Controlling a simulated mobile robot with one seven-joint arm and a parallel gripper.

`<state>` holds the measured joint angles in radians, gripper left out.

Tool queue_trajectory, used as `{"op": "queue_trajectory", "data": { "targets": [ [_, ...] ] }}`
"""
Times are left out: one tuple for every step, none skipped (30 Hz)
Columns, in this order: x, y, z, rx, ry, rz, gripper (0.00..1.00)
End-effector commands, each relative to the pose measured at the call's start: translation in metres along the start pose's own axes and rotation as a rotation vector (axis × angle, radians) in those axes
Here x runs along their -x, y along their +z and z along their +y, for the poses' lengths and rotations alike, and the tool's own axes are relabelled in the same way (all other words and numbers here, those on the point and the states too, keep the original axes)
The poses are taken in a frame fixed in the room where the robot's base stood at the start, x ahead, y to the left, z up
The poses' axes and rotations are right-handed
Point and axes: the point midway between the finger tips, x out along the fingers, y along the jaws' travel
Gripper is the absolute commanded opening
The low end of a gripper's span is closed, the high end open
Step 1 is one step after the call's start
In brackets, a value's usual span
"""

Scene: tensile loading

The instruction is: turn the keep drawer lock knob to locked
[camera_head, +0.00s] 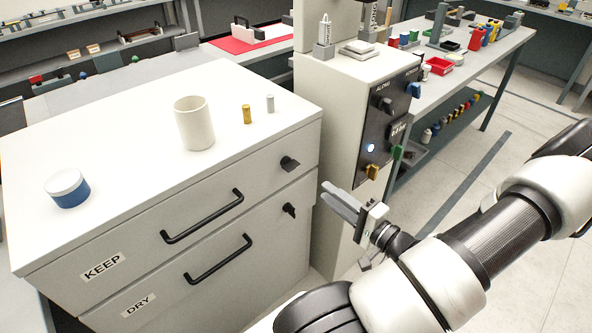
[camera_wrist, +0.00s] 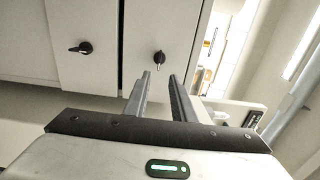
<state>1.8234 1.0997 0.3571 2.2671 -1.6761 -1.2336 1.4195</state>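The keep drawer (camera_head: 145,238), labelled KEEP, is the upper drawer of the white cabinet and looks closed. Its black lock knob (camera_head: 289,163) is at the drawer's right end, with its grip roughly horizontal. In the turned wrist view the right-hand knob (camera_wrist: 159,59) appears to be this one, just beyond my fingertips. My gripper (camera_head: 329,194) is open and empty, right of and below the keep knob in the head view and apart from it. In the wrist view its fingers (camera_wrist: 161,78) stand apart. No lock markings can be read.
The dry drawer's knob (camera_head: 290,209) sits below, its grip pointing down; it also shows in the wrist view (camera_wrist: 82,48). A machine (camera_head: 343,120) with a control panel stands close on the right. A white cup (camera_head: 194,123) and a blue jar (camera_head: 68,189) stand on the cabinet.

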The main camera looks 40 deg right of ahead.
Motion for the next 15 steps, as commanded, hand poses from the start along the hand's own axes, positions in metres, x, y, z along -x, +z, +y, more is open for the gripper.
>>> {"op": "queue_trajectory", "data": {
  "targets": [
    [-0.012, 0.001, 0.000, 0.000, -0.003, -0.004, 0.23],
    [-0.019, 0.001, 0.001, 0.000, -0.001, -0.004, 0.23],
    [-0.028, 0.001, 0.000, 0.001, -0.002, -0.004, 0.23],
    [-0.034, 0.001, 0.001, 0.001, -0.001, -0.003, 0.23],
    [-0.041, 0.001, 0.001, 0.001, -0.002, -0.004, 0.23],
    [-0.050, 0.002, 0.001, 0.000, -0.001, -0.005, 0.23],
    [-0.057, 0.001, 0.001, 0.000, -0.001, -0.004, 0.23],
    [-0.063, 0.001, 0.001, 0.001, -0.001, -0.004, 0.23],
    [-0.072, 0.001, 0.001, 0.002, 0.000, -0.004, 0.23],
    [-0.078, 0.001, 0.001, 0.002, 0.000, -0.004, 0.23],
    [-0.085, 0.001, 0.001, 0.001, -0.001, -0.003, 0.23],
    [-0.092, 0.001, 0.001, 0.001, 0.001, -0.003, 0.23],
    [-0.098, 0.001, 0.001, 0.001, 0.001, -0.003, 0.23],
    [-0.103, 0.001, 0.001, 0.002, 0.000, -0.004, 0.23],
    [-0.109, 0.001, 0.001, 0.002, 0.001, -0.002, 0.23]
  ]
}}
